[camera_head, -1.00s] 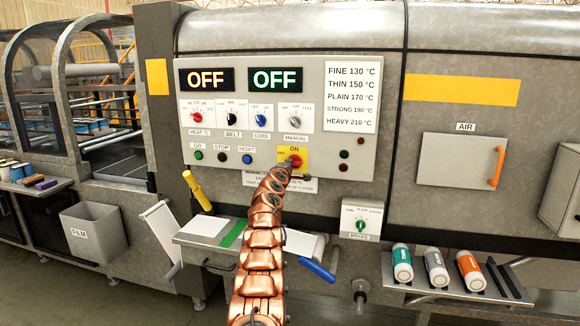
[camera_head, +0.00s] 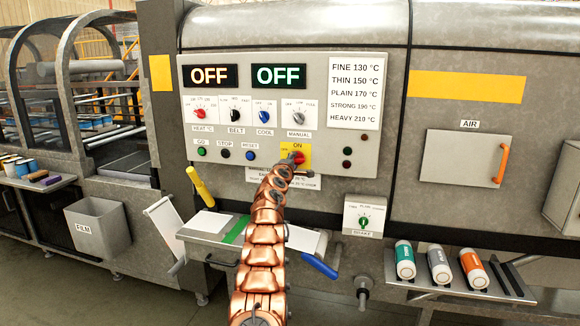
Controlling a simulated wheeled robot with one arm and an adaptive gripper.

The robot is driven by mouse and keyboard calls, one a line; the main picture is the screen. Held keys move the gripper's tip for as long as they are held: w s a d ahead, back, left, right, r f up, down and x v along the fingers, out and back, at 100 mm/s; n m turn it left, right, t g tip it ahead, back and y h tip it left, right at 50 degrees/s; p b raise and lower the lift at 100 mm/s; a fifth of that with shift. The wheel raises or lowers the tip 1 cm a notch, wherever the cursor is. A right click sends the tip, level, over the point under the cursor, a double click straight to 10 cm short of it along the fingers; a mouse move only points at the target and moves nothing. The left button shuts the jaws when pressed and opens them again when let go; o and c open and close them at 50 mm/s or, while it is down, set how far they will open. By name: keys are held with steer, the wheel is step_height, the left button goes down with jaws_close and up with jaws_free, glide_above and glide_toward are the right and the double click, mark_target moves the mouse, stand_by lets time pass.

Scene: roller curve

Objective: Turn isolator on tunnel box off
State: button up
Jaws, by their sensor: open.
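The isolator (camera_head: 299,158) is a red rotary knob on a yellow plate (camera_head: 299,146) marked ON, at the lower right of the control panel (camera_head: 330,165) on the grey tunnel box. My copper arm reaches up from the bottom of the view to it. My gripper (camera_head: 292,163) is at the knob, small and dark, with its fingers beside or around the knob; I cannot tell if they touch it. The gripper partly hides the plate's lower left and the knob. Two displays on the panel both read OFF.
Rotary switches (camera_head: 235,115) and push buttons (camera_head: 224,154) sit left of the isolator. Below are a shelf (camera_head: 200,236) with a yellow-handled tool (camera_head: 198,185) and blue handle (camera_head: 319,266), a brake box (camera_head: 363,217) and several rolls (camera_head: 439,266). A film bin (camera_head: 97,228) stands left.

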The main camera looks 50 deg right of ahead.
steer(key=v, duration=0.7)
steer(key=shift+a, duration=0.15)
stand_by(0.8)
stand_by(0.8)
